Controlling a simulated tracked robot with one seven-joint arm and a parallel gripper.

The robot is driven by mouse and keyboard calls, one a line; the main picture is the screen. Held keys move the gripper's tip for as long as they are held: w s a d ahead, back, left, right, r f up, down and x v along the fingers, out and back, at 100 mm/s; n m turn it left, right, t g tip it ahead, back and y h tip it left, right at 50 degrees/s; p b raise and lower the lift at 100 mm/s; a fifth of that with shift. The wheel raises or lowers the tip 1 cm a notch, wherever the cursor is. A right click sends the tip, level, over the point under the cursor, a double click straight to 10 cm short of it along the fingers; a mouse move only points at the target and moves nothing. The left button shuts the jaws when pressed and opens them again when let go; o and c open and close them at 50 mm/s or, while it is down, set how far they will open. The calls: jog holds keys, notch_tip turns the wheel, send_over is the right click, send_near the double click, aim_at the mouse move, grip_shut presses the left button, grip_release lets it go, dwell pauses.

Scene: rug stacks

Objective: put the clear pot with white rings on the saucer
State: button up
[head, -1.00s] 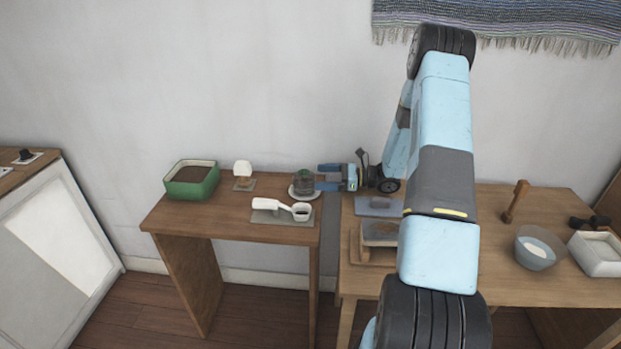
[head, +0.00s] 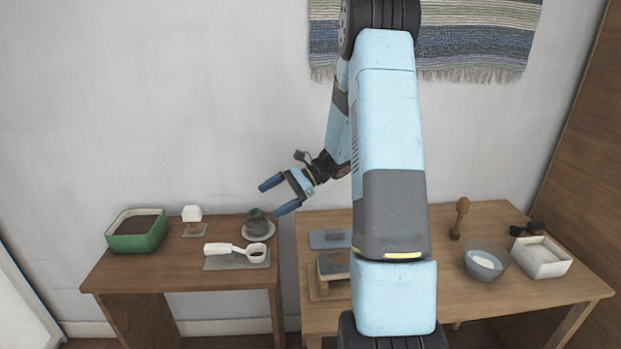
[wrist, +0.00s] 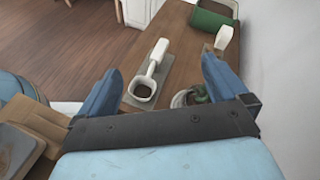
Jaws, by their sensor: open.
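The pot (head: 257,228) is a small greyish vessel with a bit of green at its top; its white rings are too small to make out. It appears upright on the pale saucer (head: 271,236) at the right end of the left table. In the wrist view, the pot (wrist: 190,97) is partly hidden by my right finger and palm. My gripper (head: 270,199) is open and empty, just above and to the right of the pot, apart from it. Its spread fingers also show in the wrist view (wrist: 162,69).
A white scoop (head: 224,248) lies on a grey mat in front of the saucer. A white-topped object (head: 192,214) and a green planter (head: 137,231) stand to the left. A glass bowl (head: 485,264) and white tray (head: 541,257) are on the right table.

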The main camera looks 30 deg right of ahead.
jog(key=s+a+r+n+t+h, duration=0.1)
jog(key=s+r+n+t+h, duration=0.1)
jog(key=s+r+n+h, duration=0.4)
jog(key=s+a+r+n+t+h, duration=0.2)
jog(key=s+r+n+h, duration=0.5)
jog(key=s+r, duration=0.8)
jog(key=shift+s+n, duration=1.2)
jog(key=shift+s, duration=2.6)
jog(key=shift+a, duration=0.1)
